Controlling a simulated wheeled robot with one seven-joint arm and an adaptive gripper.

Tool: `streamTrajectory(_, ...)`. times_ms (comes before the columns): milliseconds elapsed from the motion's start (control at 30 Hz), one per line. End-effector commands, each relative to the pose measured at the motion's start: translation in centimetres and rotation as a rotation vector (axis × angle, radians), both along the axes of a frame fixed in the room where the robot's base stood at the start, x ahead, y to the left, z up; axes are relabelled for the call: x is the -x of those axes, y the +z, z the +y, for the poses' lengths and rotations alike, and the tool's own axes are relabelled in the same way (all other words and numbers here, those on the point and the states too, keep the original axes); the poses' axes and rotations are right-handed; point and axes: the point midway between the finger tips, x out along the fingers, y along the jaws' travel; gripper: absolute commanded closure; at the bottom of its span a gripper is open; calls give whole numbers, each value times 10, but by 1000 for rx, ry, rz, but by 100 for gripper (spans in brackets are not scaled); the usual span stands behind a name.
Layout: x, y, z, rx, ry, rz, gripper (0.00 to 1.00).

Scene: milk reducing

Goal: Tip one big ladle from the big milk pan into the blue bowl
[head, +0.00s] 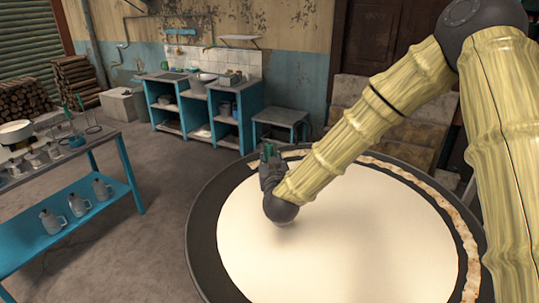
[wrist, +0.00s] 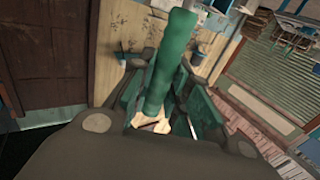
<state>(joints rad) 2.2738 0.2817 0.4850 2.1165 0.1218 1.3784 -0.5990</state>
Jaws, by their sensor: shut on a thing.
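The big milk pan (head: 203,235) is a wide dark round pan full of cream-white milk (head: 345,245), with a browned crust along its far and right edge. My gripper (head: 269,162) is above the pan's far left part and points away from me. In the wrist view my gripper (wrist: 160,92) is shut on a green handle (wrist: 171,62), which I take for the big ladle's. The ladle's cup is not clearly seen in either view. A small blue round thing (head: 76,142) on the left table may be the blue bowl; it is too small to be sure.
The left table (head: 100,138) carries a white-filled pan (head: 15,131), several metal vessels and upright tools; jugs stand on its blue lower shelf (head: 75,222). A blue counter (head: 215,110) and a stool (head: 281,117) stand at the back. Bare floor lies between table and pan.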

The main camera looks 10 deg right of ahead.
Motion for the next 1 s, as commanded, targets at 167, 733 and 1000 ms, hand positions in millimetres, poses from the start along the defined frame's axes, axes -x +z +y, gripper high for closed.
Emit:
streamTrajectory(167,0,-16,1,0,1,-1,100)
streamTrajectory(733,0,-50,0,0,0,-1,100)
streamTrajectory(1000,0,-51,0,0,0,-1,100)
